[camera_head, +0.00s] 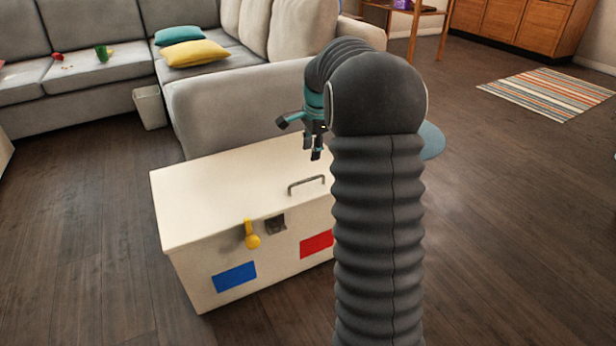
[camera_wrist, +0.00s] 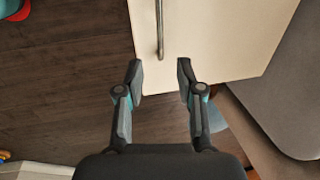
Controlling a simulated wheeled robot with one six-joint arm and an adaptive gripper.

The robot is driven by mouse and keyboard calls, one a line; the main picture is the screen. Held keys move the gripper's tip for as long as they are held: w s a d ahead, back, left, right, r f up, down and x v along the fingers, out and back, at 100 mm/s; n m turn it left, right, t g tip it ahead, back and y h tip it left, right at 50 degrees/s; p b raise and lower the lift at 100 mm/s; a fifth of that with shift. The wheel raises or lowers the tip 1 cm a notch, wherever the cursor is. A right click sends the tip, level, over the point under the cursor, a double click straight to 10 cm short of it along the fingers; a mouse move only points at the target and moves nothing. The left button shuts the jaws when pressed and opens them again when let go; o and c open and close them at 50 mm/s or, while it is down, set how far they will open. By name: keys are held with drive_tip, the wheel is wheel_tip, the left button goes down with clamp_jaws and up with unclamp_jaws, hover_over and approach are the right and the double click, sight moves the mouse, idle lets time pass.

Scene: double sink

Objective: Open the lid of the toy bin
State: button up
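The toy bin (camera_head: 200,262) is a white chest with blue and red patches on its front. Its lid (camera_head: 215,190) lies flat and closed. A grey bar handle (camera_head: 307,184) stands on the lid near its front edge; it also shows in the wrist view (camera_wrist: 160,28). A yellow latch piece (camera_head: 251,236) and a dark metal clasp (camera_head: 275,224) are on the bin's front. My gripper (camera_head: 313,152) is above the lid, behind the handle in the head view. In the wrist view my gripper (camera_wrist: 159,75) has its fingers apart with nothing between them, the handle beyond the fingertips.
A grey sofa (camera_head: 230,105) stands close behind the bin, with a yellow cushion (camera_head: 195,53) and a teal cushion (camera_head: 179,35). A small white waste bin (camera_head: 150,107) is beside the sofa. A striped rug (camera_head: 548,93) lies at right. The wooden floor left of the bin is clear.

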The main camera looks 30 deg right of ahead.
sight(308, 181)
drive_tip(key=f, duration=0.3)
drive_tip(key=w+f+b, duration=0.1)
drive_tip(key=f, duration=0.3)
drive_tip(key=w+f, duration=0.1)
drive_tip(key=f, duration=0.3)
drive_tip(key=shift+w+f+b, duration=0.1)
drive_tip(key=shift+f+b, duration=0.05)
drive_tip(key=shift+b, duration=0.15)
drive_tip(key=shift+c, duration=0.2)
clamp_jaws()
